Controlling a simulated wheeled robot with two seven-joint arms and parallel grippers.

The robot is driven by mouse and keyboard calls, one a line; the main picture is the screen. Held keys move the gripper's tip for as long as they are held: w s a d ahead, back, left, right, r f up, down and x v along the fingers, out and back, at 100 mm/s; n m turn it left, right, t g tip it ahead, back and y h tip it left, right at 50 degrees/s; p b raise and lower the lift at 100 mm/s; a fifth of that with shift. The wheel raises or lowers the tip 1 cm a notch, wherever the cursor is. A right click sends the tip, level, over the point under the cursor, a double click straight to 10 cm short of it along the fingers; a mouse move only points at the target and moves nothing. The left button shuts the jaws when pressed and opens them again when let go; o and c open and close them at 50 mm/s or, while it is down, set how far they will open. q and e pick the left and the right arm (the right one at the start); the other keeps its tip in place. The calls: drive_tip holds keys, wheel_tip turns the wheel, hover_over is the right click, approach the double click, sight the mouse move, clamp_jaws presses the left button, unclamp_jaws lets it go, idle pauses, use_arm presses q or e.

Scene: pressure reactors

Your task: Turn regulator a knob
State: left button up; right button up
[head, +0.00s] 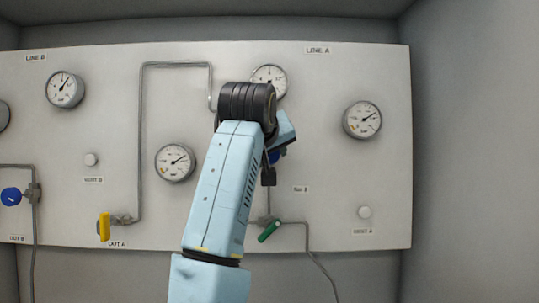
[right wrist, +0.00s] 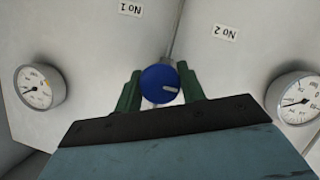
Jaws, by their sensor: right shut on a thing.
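The regulator knob is a round blue knob (right wrist: 160,84) with a short white pointer mark, seen in the right wrist view. The fingers of my right gripper (right wrist: 160,90) are on either side of it and shut on it. In the head view, my right arm hides most of the knob; only a bit of blue (head: 277,156) shows beside my right gripper (head: 271,166). The knob is on the LINE A side of the pale panel (head: 330,150). My left gripper is not in view.
Round gauges sit around my arm, one at the right (head: 362,120) and one left of it (head: 175,162). Below are a green valve handle (head: 269,231) and a yellow handle (head: 104,227). Another blue knob (head: 11,196) is at the far left. Grey pipes run across the panel.

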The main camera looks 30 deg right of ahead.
drive_tip(key=shift+f, duration=0.1)
drive_tip(key=o, duration=1)
drive_tip(key=shift+c, duration=0.2)
drive_tip(key=shift+a, duration=0.1)
drive_tip(key=b+v, duration=0.2)
drive_tip(key=v, duration=1.1)
drive_tip(key=shift+s, duration=0.15)
